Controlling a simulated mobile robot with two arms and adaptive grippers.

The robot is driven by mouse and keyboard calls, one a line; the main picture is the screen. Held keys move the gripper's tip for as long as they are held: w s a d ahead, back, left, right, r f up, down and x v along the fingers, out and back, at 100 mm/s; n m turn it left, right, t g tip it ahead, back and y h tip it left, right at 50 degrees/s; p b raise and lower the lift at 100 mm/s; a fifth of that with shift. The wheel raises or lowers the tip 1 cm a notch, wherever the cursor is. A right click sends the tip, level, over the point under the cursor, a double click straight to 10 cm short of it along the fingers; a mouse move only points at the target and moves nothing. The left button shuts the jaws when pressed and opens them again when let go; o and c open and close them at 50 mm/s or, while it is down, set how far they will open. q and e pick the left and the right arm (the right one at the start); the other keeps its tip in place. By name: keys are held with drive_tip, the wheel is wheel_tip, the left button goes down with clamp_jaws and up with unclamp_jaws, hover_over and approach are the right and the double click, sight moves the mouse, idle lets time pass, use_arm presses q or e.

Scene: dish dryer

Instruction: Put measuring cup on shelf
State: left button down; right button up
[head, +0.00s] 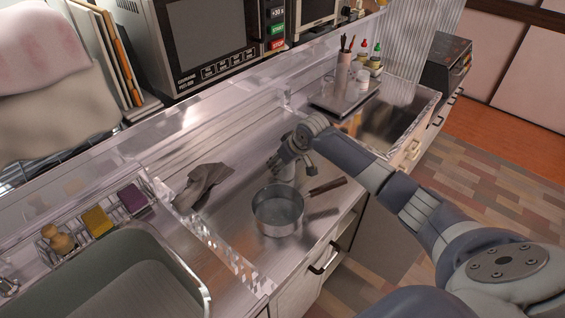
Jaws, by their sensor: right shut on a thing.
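My right gripper (288,162) reaches down over the steel counter, just behind a metal saucepan. It is shut on a small pale, partly see-through thing (289,175), which looks like the measuring cup. The gripper hides much of it, and I cannot tell whether its base touches the counter. A long shiny shelf ledge (205,112) runs behind the counter, below the microwave. My left gripper is not in view.
The saucepan (278,211) has a brown handle (328,186) pointing right. A sink (130,272) with sponges is at lower left. Bottles and a utensil holder (344,72) stand at the back right.

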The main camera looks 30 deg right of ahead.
drive_tip(key=shift+f, duration=0.15)
drive_tip(key=o, duration=1.3)
drive_tip(key=shift+o, duration=0.2)
